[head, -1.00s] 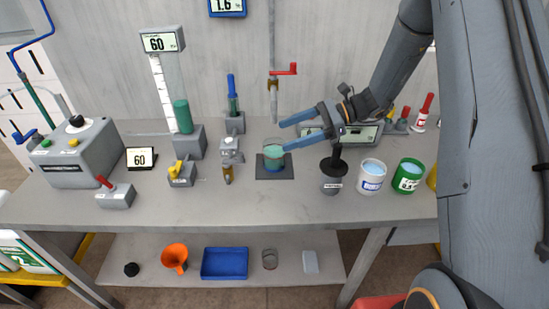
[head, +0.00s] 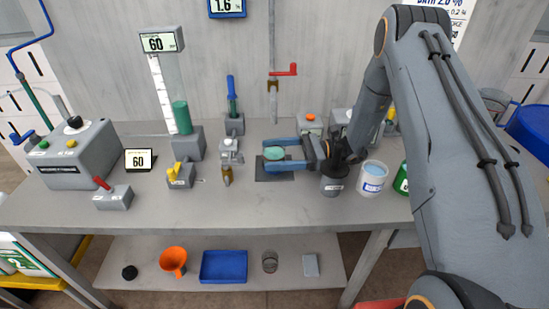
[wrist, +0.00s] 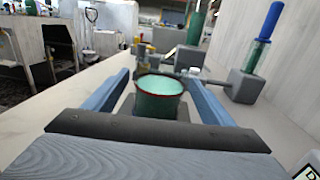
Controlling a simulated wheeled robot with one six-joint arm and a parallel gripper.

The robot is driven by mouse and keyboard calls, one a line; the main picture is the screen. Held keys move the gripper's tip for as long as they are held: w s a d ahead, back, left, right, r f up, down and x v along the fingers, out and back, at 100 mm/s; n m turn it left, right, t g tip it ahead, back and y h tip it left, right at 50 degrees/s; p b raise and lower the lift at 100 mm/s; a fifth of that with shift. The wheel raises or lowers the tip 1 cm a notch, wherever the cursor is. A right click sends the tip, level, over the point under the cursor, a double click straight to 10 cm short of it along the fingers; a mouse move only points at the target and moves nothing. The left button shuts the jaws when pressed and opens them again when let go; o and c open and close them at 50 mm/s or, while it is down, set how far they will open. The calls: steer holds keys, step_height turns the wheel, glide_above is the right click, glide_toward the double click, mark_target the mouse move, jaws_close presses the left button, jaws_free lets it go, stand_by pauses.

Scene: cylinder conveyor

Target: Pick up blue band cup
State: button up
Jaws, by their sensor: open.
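The cup (head: 274,154) with teal-green contents stands on a dark square pad (head: 262,176) in the middle of the bench. In the wrist view the cup (wrist: 158,105) looks green with a dark red rim, upright. A blue band is not clear now, as the near finger covers its side in the head view. My gripper (head: 267,155) is open and low, reaching in from the right, with one blue finger on each side of the cup. In the wrist view the gripper (wrist: 157,78) shows a gap between each finger and the cup.
A dark grey pot (head: 333,186) stands close below my wrist. A white tub (head: 373,180) and a green cup (head: 402,179) stand right of it. A brass-tipped valve (head: 228,158) is left of the cup. A red-handled tap (head: 285,70) hangs above. The front bench strip is clear.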

mark_target(262, 154)
steer(key=a+p, duration=0.1)
steer(key=a, duration=0.3)
steer(key=shift+s, duration=0.15)
steer(key=c, duration=1.3)
steer(key=shift+r, duration=0.1)
